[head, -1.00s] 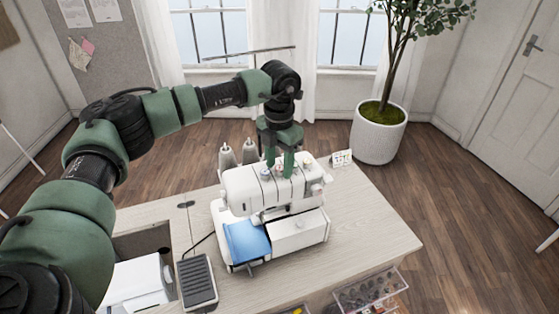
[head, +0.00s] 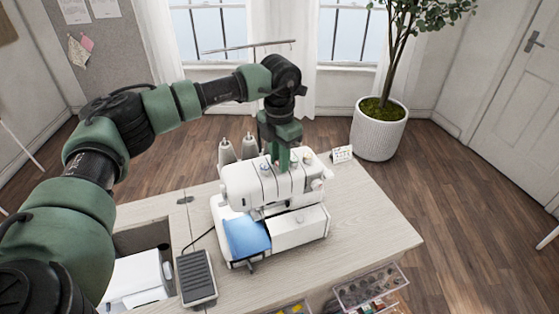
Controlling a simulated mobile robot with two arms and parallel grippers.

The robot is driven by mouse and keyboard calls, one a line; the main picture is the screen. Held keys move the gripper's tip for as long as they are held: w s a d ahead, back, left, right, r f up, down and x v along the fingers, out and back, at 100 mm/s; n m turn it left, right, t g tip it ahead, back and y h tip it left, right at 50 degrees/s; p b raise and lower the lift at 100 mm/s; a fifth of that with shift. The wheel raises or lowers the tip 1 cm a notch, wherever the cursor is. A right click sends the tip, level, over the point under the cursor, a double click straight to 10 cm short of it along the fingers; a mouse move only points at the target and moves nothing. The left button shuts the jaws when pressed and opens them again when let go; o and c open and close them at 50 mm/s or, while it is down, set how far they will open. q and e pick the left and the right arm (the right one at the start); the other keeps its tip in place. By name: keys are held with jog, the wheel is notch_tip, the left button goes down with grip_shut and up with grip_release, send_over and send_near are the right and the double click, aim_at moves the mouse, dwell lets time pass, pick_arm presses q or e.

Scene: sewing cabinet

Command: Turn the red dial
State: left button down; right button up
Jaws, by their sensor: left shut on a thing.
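The white sewing machine (head: 240,184) stands on the wooden cabinet top, with a row of small coloured dials along its upper edge. My left gripper (head: 283,166) comes down from above onto this row. Its fingers are close together and shut on a dial, which they hide almost wholly; by its place in the row it is the red dial. How far the dial is turned cannot be seen. My right gripper is not in view.
A blue cloth-like panel (head: 246,238) is at the machine's front left. A foot pedal (head: 197,278) lies left of it. Thread cones (head: 225,151) stand behind the machine. The cabinet top (head: 375,225) is clear to the right. An open drawer (head: 370,288) juts out in front.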

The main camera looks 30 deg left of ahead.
pick_arm(q)
jog(key=m+b, duration=0.3)
jog(key=m, duration=0.2)
jog(key=shift+f, duration=0.1)
jog(key=m+b, duration=0.1)
jog(key=m, duration=0.4)
jog(key=shift+w+r, duration=0.1)
jog(key=shift+r, duration=0.1)
dwell(0.4)
jog(key=c, duration=1.2)
grip_release()
jog(key=shift+c, duration=0.2)
jog(key=shift+b, duration=0.3)
notch_tip(320, 180, up, 8)
jog(key=shift+f+b, duration=0.1)
jog(key=shift+b, duration=0.75)
jog(key=shift+f, duration=0.15)
